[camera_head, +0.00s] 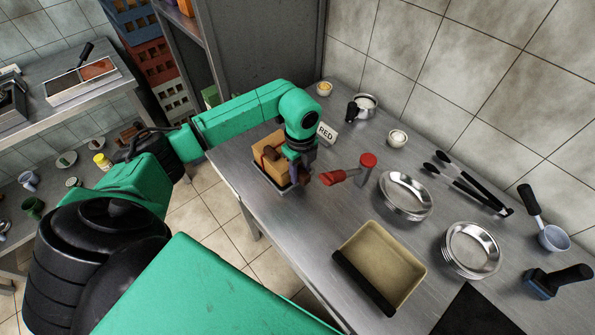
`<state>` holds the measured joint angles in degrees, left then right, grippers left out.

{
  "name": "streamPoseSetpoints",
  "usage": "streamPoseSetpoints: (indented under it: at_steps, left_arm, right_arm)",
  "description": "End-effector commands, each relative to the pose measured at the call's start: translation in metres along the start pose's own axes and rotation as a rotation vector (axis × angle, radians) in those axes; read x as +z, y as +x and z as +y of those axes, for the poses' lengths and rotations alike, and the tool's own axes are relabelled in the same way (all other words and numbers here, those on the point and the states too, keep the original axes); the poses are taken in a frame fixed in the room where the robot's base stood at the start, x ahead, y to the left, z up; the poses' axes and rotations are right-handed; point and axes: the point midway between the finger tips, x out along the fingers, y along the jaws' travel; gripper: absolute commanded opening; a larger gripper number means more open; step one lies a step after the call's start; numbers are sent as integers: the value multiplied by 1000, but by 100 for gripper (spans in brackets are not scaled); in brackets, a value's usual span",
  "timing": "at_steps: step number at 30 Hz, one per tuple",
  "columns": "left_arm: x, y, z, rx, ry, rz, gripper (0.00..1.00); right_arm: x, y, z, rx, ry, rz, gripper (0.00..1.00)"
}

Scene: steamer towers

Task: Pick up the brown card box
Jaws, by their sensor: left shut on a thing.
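The brown card box (268,149) stands in a shallow grey tray (277,188) on the metal counter, left of the red-topped things. My left gripper (297,172) reaches down over the box's right side and is shut on it. The fingers and wrist hide part of the box, and the contact is small in the picture. I cannot tell whether the box is clear of the tray. My right gripper is not in view.
Metal steamer rings (405,195), a beige tray (385,262), black tongs (465,185) and a brush (556,281) lie farther right. The wall bounds the back.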

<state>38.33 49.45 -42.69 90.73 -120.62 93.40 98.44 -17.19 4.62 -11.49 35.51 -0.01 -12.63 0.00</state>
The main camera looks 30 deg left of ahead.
Motion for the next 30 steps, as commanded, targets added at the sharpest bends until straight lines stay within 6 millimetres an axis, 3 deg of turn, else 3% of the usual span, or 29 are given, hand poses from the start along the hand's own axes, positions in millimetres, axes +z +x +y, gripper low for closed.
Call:
streamPoseSetpoints:
  at_steps: [5,11,12,15,19,27,28,30]
  left_arm:
    - [1,-47,-2,-12,1,-4,0]
    - [0,-124,-1,-12,1,-3,0]
    - [1,-143,-1,-9,-1,-6,0]
    - [1,-168,0,-6,-1,-5,0]
    - [0,-181,0,-3,-1,-2,0]
    - [0,-182,0,-2,-1,-1,0]
    - [0,-182,0,-2,-1,-1,26]
    - [0,-182,0,-2,-1,-1,0]
  right_arm:
    - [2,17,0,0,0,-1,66]
    - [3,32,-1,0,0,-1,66]
    - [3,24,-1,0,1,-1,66]
    - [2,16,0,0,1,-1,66]
    - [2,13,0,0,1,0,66]
    - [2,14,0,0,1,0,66]
    - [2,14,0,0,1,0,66]
    - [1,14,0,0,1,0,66]
